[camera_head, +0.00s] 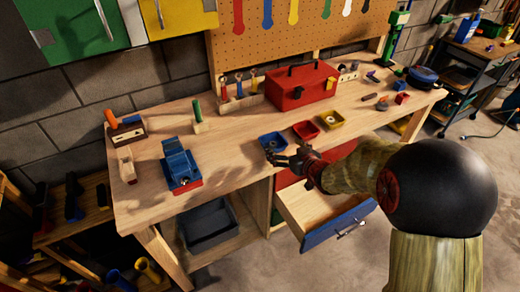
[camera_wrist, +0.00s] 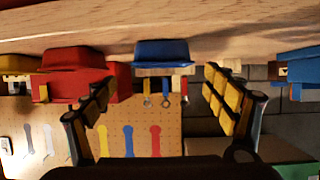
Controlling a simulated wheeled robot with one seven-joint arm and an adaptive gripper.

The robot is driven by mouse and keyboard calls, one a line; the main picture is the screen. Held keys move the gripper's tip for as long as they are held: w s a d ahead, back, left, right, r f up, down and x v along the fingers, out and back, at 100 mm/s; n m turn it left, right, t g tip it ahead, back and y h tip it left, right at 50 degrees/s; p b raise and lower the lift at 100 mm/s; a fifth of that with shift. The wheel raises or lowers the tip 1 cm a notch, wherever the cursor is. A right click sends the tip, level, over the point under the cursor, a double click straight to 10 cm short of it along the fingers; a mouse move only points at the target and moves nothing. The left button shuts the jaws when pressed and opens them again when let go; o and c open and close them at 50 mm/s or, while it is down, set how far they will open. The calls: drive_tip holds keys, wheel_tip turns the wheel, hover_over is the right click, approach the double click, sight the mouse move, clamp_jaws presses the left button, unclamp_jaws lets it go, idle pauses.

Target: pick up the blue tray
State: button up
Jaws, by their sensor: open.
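The blue tray (camera_head: 272,141) is a small open bin on the workbench top, left of the red and yellow trays. My gripper (camera_head: 273,156) is at the bench's front side, just in front of the blue tray, and partly overlaps it in the head view. In the wrist view, which is upside down, the blue tray (camera_wrist: 163,52) lies ahead between the two spread fingers of my gripper (camera_wrist: 160,80). The jaws are open and empty, apart from the tray.
A red tray (camera_head: 306,130) and a yellow tray (camera_head: 331,119) stand right of the blue one. A red toolbox (camera_head: 302,87) and a tool rack (camera_head: 240,100) are behind. A blue vise (camera_head: 180,165) stands left. An open drawer (camera_head: 325,215) juts out below.

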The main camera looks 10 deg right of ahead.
sight(269, 138)
drive_tip(key=shift+w+a+f, duration=0.2)
drive_tip(key=shift+w+f, duration=0.05)
drive_tip(key=b+x, duration=0.3)
drive_tip(key=x, duration=0.3)
drive_tip(key=shift+a, duration=0.15)
drive_tip(key=shift+w+a+f, duration=0.1)
drive_tip(key=shift+w+f, duration=0.05)
drive_tip(key=shift+w, duration=0.35)
drive_tip(key=shift+c, duration=1.4)
drive_tip(key=c, duration=0.9)
drive_tip(key=shift+r, duration=0.2)
drive_tip(key=shift+c, duration=0.2)
